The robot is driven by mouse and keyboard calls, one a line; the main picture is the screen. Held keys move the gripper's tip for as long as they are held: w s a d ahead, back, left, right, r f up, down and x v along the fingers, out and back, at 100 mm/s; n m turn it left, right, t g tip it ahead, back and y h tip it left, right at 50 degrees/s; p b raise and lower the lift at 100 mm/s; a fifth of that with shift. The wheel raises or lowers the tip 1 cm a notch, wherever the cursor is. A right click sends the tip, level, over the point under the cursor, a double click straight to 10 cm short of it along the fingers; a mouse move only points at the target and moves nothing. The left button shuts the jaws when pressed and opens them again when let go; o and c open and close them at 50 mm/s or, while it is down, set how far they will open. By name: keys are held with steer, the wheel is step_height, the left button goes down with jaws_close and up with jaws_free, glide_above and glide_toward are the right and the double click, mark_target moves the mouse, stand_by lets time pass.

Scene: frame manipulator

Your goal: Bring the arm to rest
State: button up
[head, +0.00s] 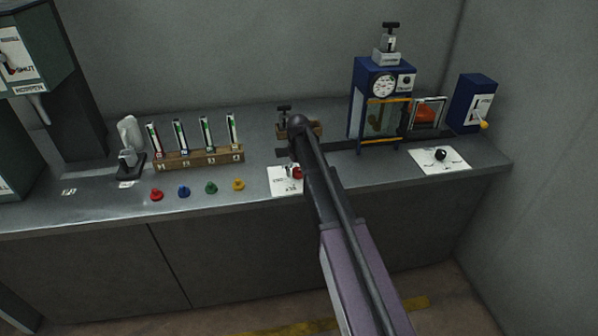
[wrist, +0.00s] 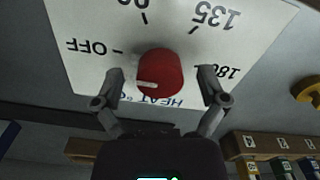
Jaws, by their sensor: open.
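My gripper (wrist: 162,82) is open in the wrist view, with one finger on each side of a red knob (wrist: 160,70). Gaps show between the knob and both fingertips; I cannot tell how far above the panel they are. The knob sits on a white heat dial plate (wrist: 90,25) with OFF, 135 and 180 marks. Its pale pointer mark faces left in the picture, toward the OFF side. In the head view my arm reaches over the bench to the red knob (head: 297,173), and my dark gripper (head: 284,156) is mostly hidden by the arm.
On the grey bench (head: 90,215), a wooden rack (head: 200,159) of several tubes stands left of my arm, with coloured stoppers before it. Open air lies in front of the bench.

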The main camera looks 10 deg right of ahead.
steer(key=s+r+m+p, duration=0.2)
steer(key=s+m, duration=0.1)
steer(key=s, duration=2.5)
steer(key=shift+s+r, duration=0.15)
steer(key=shift+s, duration=0.15)
